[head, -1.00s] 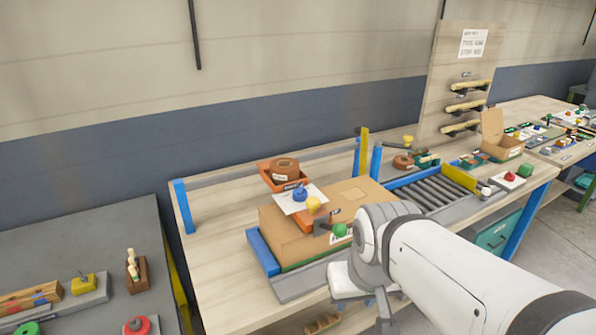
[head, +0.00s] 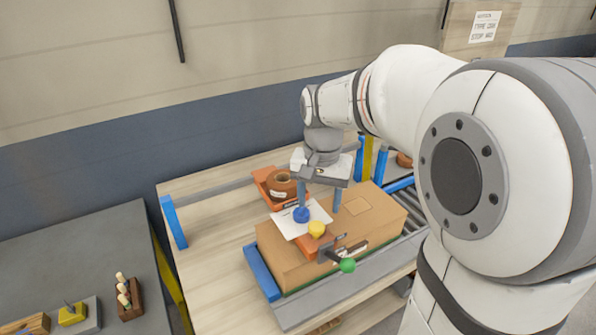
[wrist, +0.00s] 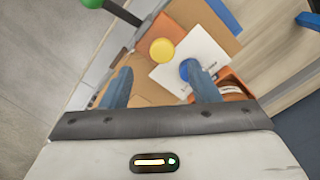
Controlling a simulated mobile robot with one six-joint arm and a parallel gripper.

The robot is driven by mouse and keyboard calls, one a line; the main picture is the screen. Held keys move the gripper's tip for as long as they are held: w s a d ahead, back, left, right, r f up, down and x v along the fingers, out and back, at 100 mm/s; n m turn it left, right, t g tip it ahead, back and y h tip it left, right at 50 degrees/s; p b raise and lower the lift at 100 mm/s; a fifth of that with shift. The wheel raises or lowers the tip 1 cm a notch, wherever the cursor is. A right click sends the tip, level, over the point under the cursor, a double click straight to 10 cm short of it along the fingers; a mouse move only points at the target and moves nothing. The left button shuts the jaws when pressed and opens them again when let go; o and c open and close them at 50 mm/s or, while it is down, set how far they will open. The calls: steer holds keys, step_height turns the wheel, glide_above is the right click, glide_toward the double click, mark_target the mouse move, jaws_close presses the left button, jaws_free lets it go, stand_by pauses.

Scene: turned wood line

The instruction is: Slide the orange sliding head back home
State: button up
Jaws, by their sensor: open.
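The orange sliding head (head: 312,246) sits on top of a brown carton (head: 374,217), with a yellow knob (head: 316,229) and a blue knob (head: 301,214) at it. It also shows in the wrist view (wrist: 149,36), partly covered by a white sheet (wrist: 193,58). A dark bar with a green ball (head: 347,265) sticks out at the front. My gripper (head: 320,203) is open and points down above the carton. In the wrist view its fingers (wrist: 160,85) are apart with nothing between them, one overlapping the blue knob. I cannot tell whether that finger touches the knob.
A tape roll (head: 284,182) sits in an orange holder behind the sheet. Blue rails (head: 262,273) and upright blue posts (head: 174,222) stand around the carton. The wooden table (head: 215,250) is clear to the left. A grey bench (head: 70,255) holds small items.

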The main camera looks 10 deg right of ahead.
mark_target(317, 225)
steer(key=f, duration=0.4)
steer(key=w+f+p, duration=0.1)
steer(key=f, duration=0.1)
steer(key=shift+f, duration=0.2)
steer(key=shift+s+f, duration=0.1)
steer(key=shift+f, duration=0.5)
jaws_close()
